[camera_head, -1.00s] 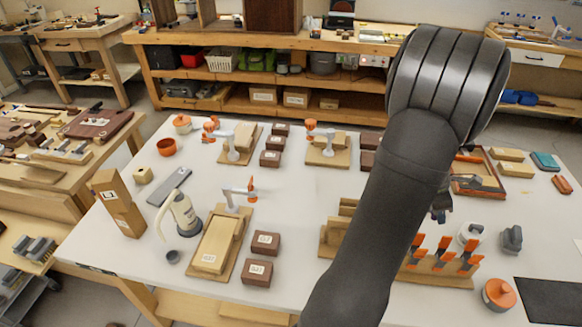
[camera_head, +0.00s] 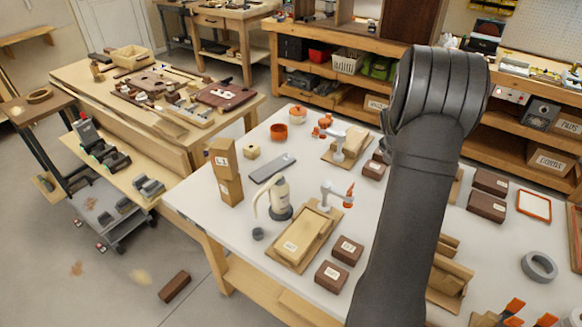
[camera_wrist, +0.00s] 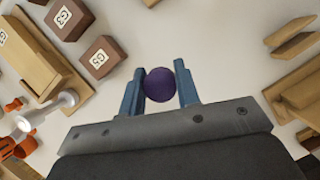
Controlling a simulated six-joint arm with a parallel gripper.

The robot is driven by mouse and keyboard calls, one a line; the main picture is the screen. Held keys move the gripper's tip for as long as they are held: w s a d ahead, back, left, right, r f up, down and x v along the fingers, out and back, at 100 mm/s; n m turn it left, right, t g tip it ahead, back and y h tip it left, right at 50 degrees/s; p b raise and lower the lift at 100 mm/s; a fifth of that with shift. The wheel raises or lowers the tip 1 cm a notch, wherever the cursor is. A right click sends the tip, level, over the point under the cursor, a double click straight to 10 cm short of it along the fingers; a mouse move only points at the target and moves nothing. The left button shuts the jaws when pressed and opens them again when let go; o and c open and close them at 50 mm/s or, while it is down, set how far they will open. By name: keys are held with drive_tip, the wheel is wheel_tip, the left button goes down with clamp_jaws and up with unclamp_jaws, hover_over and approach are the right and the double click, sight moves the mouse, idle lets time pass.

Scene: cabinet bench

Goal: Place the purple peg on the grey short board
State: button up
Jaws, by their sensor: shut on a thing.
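My gripper (camera_wrist: 160,78) shows in the wrist view with its two blue fingers closed on the purple peg (camera_wrist: 159,86). The peg appears as a round purple end between the fingers, above the white tabletop; its length is hidden. In the head view my arm's dark link hides the gripper and the peg. The grey short board (camera_head: 273,167) appears as a flat grey strip lying on the white table, left of my arm and behind the cream kettle-like bottle. Its top looks bare. It does not show in the wrist view.
The white table (camera_head: 228,218) also bears a tall cardboard box (camera_head: 226,172), a cream bottle (camera_head: 278,197), a wooden tray (camera_head: 305,236) with a clamp, and brown labelled boxes (camera_head: 331,275). The front left table edge is clear. Bare tabletop surrounds the peg in the wrist view.

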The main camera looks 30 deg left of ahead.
drive_tip(key=s+a+n+y, duration=0.1)
drive_tip(key=s+a+n, duration=0.15)
drive_tip(key=a, duration=1.25)
drive_tip(key=n+y, duration=0.2)
drive_tip(key=n, duration=0.3)
hover_over(270, 169)
drive_tip(key=s, duration=0.1)
wheel_tip(270, 169, down, 6)
drive_tip(key=shift+d+r, duration=0.1)
drive_tip(key=shift+d, duration=0.05)
drive_tip(key=shift+s, duration=0.1)
drive_tip(key=shift+f, duration=2.1)
drive_tip(key=shift+f, duration=0.1)
drive_tip(key=o, duration=0.9)
drive_tip(key=shift+o, duration=0.2)
